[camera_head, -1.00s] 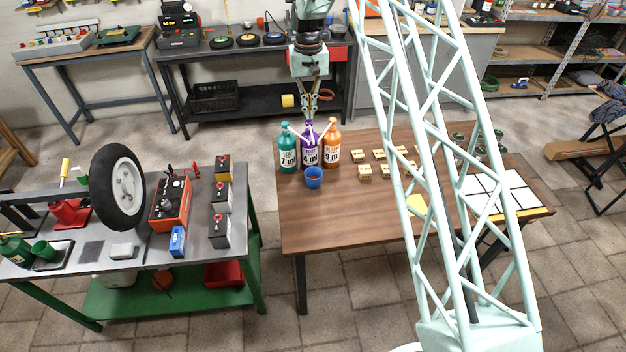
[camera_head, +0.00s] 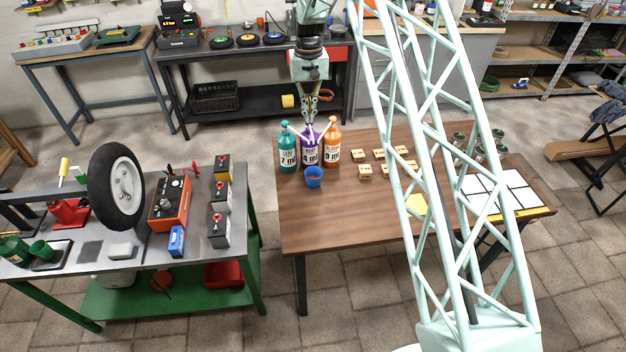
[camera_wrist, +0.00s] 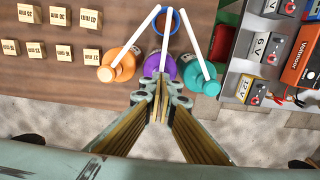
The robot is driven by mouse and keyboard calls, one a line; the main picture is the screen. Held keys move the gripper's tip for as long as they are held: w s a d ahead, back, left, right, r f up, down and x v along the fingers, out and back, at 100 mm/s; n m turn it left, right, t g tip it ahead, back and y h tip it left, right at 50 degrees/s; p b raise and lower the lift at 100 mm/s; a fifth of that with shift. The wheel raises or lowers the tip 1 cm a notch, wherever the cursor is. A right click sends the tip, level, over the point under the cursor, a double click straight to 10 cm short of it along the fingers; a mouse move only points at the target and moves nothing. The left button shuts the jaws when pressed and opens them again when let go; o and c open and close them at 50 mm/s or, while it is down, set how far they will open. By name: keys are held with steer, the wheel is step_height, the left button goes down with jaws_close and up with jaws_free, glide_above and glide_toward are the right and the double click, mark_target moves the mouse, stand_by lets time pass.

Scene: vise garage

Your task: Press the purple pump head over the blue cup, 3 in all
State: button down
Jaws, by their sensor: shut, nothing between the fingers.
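The purple pump bottle (camera_head: 309,155) stands upright on the wooden table between a teal pump bottle (camera_head: 287,152) and an orange pump bottle (camera_head: 332,146). The blue cup (camera_head: 313,177) stands just in front of the bottles. In the wrist view the purple bottle (camera_wrist: 151,68) has its white spout pointing toward the blue cup (camera_wrist: 166,22). My gripper (camera_head: 309,119) points down, shut and empty, directly above the purple pump head. In the wrist view my gripper's fingertips (camera_wrist: 160,80) cover most of the purple pump head; whether they touch it is hard to tell.
Several small wooden blocks (camera_head: 365,172) lie right of the bottles. A white tiled board (camera_head: 500,190) lies at the right end of the table. A green bench (camera_head: 255,230) with tools stands to the left. The front of the table is clear.

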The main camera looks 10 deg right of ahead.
steer(key=shift+f+b, duration=0.3)
steer(key=shift+f, duration=0.4)
steer(key=shift+r, duration=0.2)
steer(key=shift+r+p, duration=0.55)
steer(key=shift+r, duration=0.95)
steer(key=shift+r, duration=0.1)
steer(key=shift+r+p, duration=1.05)
steer(key=shift+r, duration=1.85)
steer(key=shift+r, duration=0.1)
